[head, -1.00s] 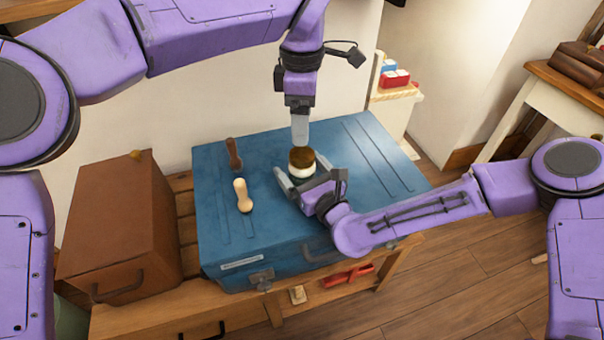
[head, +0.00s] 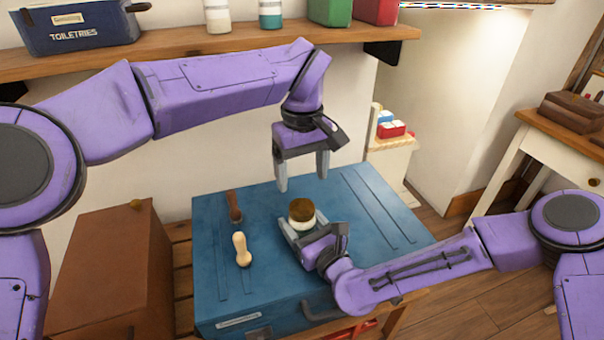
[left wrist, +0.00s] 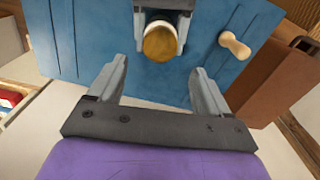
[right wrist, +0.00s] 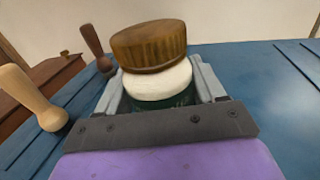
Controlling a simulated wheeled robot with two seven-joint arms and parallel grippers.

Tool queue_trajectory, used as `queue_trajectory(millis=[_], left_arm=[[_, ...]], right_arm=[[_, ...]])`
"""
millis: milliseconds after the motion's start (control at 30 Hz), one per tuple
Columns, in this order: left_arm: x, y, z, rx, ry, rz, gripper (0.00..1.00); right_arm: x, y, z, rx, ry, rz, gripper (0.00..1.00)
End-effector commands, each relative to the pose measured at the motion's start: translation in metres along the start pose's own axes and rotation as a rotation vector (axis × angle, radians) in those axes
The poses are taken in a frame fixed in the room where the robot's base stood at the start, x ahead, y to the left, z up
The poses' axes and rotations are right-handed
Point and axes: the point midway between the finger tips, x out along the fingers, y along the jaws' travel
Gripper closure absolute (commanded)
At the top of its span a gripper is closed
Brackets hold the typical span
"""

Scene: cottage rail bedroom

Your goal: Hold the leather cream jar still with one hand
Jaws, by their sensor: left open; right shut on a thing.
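The leather cream jar (head: 302,224) stands on the blue case (head: 365,215). In the right wrist view its dark green body (right wrist: 165,104) shows low between my fingers, with a rounded white part and a round brown wooden piece (right wrist: 148,45) above it. I cannot tell whether the wooden piece is a lid or a brush. My right gripper (head: 306,230) is shut on the jar from the near side, fingers on either side. My left gripper (head: 302,184) is open and empty above and behind the jar, fingers pointing down, apart from it.
A brown box (head: 105,265) stands at the left. A shelf (head: 190,58) with a toiletries bag (head: 75,27) runs above. The case's right side is clear.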

Motion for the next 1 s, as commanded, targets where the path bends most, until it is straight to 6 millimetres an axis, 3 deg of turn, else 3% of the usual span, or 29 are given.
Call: queue_trajectory(millis=[167,600,933,1000], left_arm=[[0.005,0.000,0.000,0.130,0.000,-0.002,0.22],[0.074,0.000,0.000,0.132,0.000,-0.002,0.22],[0.080,0.000,0.000,0.131,0.001,-0.001,0.22],[0.080,0.000,0.000,0.131,0.001,-0.001,0.44]], right_arm=[[0.000,0.000,0.000,0.000,-0.001,-0.001,1.00],[0.000,0.000,0.001,0.000,-0.001,0.000,1.00],[0.000,0.000,0.001,0.000,-0.001,0.000,1.00],[0.000,0.000,0.001,0.000,-0.001,0.000,1.00]])
